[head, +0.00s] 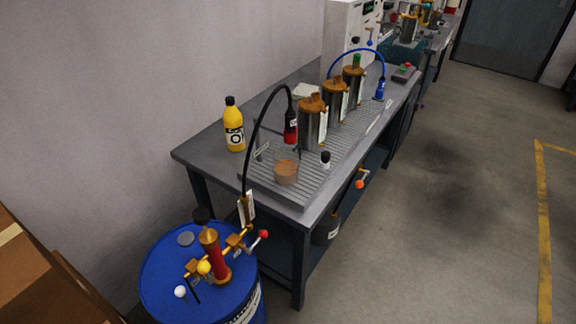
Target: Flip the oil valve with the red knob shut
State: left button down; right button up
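A red knob (264,234) sits at the end of a short lever on brass pipework, to the right of a red and brass pump (213,257) on top of a blue drum (162,265). A black hose rises from this pipework and arches to a black and red nozzle (291,128) over the bench. The lever points out to the right; whether the valve is open or shut is too small to tell. Neither of my grippers is in view.
A metal bench (210,150) behind the drum carries a yellow bottle (234,125), a cup (286,171) and several brass-topped cylinders. An orange-red knob (362,184) sticks out from the bench's front. Cardboard boxes (40,275) stand at lower left. The floor at right is clear.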

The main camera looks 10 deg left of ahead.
aim_at(263, 234)
jog(key=l+u, duration=0.15)
jog(key=u, duration=0.2)
jog(key=i+l+u, duration=0.1)
jog(key=u, duration=0.3)
